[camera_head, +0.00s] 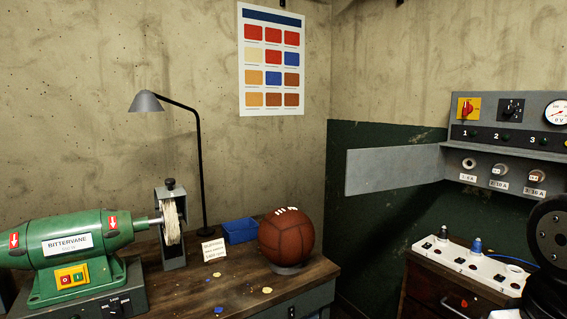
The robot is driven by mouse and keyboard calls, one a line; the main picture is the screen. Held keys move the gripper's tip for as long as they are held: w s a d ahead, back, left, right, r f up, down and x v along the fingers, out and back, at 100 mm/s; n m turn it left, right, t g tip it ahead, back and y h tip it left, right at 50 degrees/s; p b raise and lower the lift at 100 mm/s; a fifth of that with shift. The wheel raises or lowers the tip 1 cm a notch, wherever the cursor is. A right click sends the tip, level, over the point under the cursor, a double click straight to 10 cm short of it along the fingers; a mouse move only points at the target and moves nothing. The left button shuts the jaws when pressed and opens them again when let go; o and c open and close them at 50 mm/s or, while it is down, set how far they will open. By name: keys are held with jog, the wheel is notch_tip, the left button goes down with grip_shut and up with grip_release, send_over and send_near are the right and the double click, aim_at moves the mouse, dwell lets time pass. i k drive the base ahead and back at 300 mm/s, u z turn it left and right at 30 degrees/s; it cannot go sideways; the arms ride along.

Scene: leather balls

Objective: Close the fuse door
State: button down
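The fuse door (393,170) is a flat grey metal panel. It stands wide open, swung out to the left from the left edge of the grey fuse panel (512,170). Behind where it closes, a row of round fuse holders (498,171) shows uncovered, labelled with numbers and amp ratings. Black round parts at the lower right edge look like my own arm and cover some of the area below the panel. The fingers of my gripper do not show, and I see nothing touching the door.
Above the fuse row are a red-yellow switch (467,108), a black knob (511,109) and a dial (557,113). Below, a white fuse tray (470,264) stands on a wooden cabinet (438,288). A workbench (330,270) at left holds a leather ball (287,240) and a green grinder (75,250).

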aim_at(380, 169)
jog(key=u, duration=0.35)
jog(key=i, duration=1.45)
jog(key=z, duration=0.45)
